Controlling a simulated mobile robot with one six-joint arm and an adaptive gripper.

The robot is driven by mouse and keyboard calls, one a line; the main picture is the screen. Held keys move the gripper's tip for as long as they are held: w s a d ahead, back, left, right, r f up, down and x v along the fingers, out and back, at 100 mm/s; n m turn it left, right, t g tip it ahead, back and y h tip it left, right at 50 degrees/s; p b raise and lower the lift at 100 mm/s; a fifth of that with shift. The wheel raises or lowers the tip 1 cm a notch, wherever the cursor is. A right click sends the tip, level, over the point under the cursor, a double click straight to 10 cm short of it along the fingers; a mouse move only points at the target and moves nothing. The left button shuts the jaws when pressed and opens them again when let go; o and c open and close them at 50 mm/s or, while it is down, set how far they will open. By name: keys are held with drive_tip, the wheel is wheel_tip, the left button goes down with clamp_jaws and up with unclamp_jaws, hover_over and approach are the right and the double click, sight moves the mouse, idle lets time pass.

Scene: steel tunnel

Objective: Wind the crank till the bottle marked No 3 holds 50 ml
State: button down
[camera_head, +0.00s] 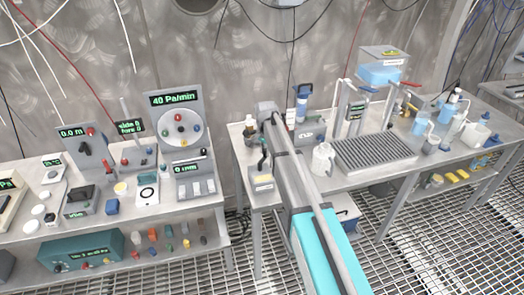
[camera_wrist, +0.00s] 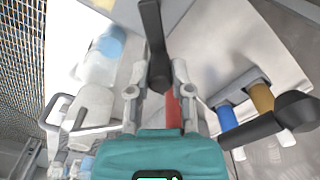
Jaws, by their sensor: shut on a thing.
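In the wrist view, my gripper (camera_wrist: 158,88) is shut on a black crank handle (camera_wrist: 153,30); its lower end sits between the fingertips. A red part shows behind the handle, between the fingers. In the head view, my arm runs up to the left end of the right bench, and I cannot clearly make out the fingers there. Several pale bottles with blue tops, one of them a bottle (camera_head: 447,110), stand at the right of that bench. I cannot read a No 3 mark or any liquid level. A blurred blue-topped bottle (camera_wrist: 100,58) also shows in the wrist view.
A white jug (camera_head: 323,159) and a ribbed grey tray (camera_head: 374,153) stand on the right bench. A blue container (camera_head: 380,74) sits on a raised stand. A dial panel (camera_head: 180,125) reads 40 Pa/min on the left bench. Blue (camera_wrist: 227,118) and orange (camera_wrist: 262,97) cylinders lie right of my gripper.

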drive_tip(key=m, duration=0.2)
drive_tip(key=s+d+m, duration=0.1)
drive_tip(key=m, duration=0.2)
drive_tip(key=shift+s+d+m, duration=0.2)
drive_tip(key=shift+s+m, duration=0.1)
drive_tip(key=shift+s, duration=0.1)
drive_tip(key=c, duration=0.5)
unclamp_jaws()
drive_tip(key=shift+w, duration=0.1)
drive_tip(key=shift+c, duration=0.2)
